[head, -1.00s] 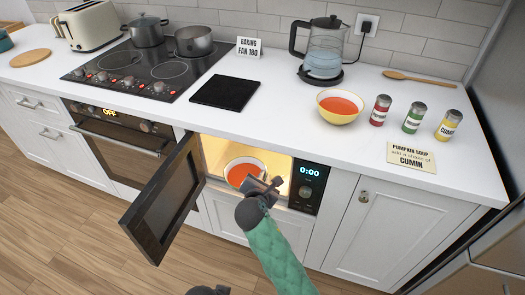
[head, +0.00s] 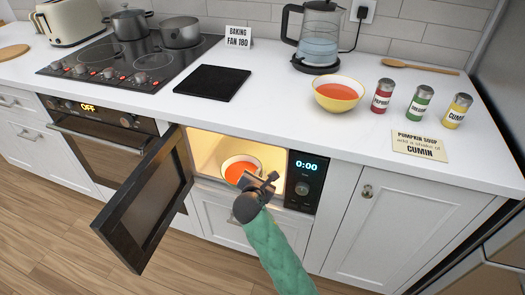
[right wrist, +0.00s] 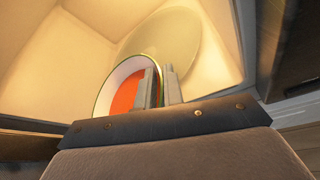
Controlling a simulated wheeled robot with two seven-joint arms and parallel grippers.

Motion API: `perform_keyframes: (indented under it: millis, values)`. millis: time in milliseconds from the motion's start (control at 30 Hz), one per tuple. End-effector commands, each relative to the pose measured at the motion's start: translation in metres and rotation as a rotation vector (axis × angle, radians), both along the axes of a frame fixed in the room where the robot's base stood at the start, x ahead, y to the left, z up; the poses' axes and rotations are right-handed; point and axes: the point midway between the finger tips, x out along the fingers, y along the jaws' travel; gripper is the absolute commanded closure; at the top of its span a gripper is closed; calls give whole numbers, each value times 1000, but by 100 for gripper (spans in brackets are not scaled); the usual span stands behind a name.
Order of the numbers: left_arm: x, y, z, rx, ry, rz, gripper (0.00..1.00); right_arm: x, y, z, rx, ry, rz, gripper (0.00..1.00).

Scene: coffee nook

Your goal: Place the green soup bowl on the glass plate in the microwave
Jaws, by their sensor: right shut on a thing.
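The green soup bowl (head: 227,162) holds orange soup and is inside the lit microwave (head: 275,160), near its opening. In the right wrist view the bowl (right wrist: 107,85) shows a green rim edge and a pale inside. My right gripper (head: 261,180) reaches in through the opening and is shut on the bowl's near rim; its fingers (right wrist: 159,88) straddle the wall. The glass plate (right wrist: 180,48) shows beyond the bowl, which partly covers it. I cannot tell whether the bowl touches the plate. My left gripper is out of view.
The microwave door (head: 148,200) stands open to the left; the control panel (head: 304,182) borders the opening on the right. On the counter above are a yellow bowl of soup (head: 340,104), spice jars (head: 419,103), a kettle (head: 320,40) and a black mat (head: 206,83).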

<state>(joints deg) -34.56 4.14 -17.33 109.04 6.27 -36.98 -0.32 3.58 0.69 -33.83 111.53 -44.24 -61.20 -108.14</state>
Motion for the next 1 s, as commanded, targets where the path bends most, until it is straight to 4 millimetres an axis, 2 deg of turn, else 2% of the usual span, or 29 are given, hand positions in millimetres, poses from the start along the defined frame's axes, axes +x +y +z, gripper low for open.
perform_keyframes:
  millis: [100,400,533,833,1000]
  values:
    - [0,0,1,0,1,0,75,26,-4,2,0,-3,-1,100]
    - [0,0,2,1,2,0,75,83,-12,2,1,-3,0,100]
    - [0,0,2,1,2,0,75,99,-14,2,1,-3,0,100]
    - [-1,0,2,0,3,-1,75,114,-16,2,2,-3,0,100]
    - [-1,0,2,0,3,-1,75,138,-20,2,1,-1,0,100]
